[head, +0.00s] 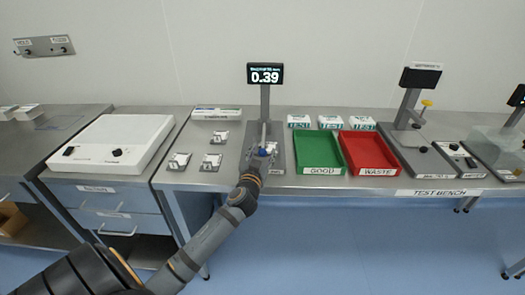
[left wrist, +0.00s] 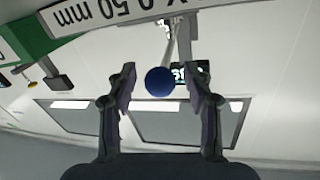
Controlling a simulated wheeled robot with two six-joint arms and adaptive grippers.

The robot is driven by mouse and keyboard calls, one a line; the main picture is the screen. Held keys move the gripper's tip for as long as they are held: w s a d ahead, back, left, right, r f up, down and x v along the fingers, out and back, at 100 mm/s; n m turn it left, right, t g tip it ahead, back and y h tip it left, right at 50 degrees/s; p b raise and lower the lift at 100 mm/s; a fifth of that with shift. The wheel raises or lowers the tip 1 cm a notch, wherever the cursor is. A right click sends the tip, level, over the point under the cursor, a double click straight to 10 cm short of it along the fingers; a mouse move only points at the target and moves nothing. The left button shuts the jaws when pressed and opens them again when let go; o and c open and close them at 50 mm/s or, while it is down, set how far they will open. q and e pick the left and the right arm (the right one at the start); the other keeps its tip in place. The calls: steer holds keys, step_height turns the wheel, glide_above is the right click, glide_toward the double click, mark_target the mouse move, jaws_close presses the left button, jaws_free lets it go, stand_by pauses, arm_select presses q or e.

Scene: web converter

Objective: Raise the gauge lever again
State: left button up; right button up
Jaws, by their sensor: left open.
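The thickness gauge stands on the bench with a display (head: 265,75) reading 0.39 on a grey post (head: 265,105). My left gripper (head: 262,150) is at the front of the gauge and hides part of its base. In the left wrist view the lever's round blue knob (left wrist: 160,82) sits between the two fingers of my open left gripper (left wrist: 164,80), with a gap showing on each side. A pale lever rod (left wrist: 172,45) runs from the knob. The blue knob also shows small in the head view (head: 262,151). My right gripper is not in view.
A green GOOD tray (head: 320,170) and a red WASTE tray (head: 377,170) stand right of the gauge. Several small white pieces (head: 212,162) lie to its left. White TEST boxes (head: 330,122) stand behind the trays. Another post-mounted instrument (head: 406,110) is farther right.

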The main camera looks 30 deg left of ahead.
arm_select(q)
steer(key=shift+w, duration=0.1)
jaws_close()
stand_by(0.3)
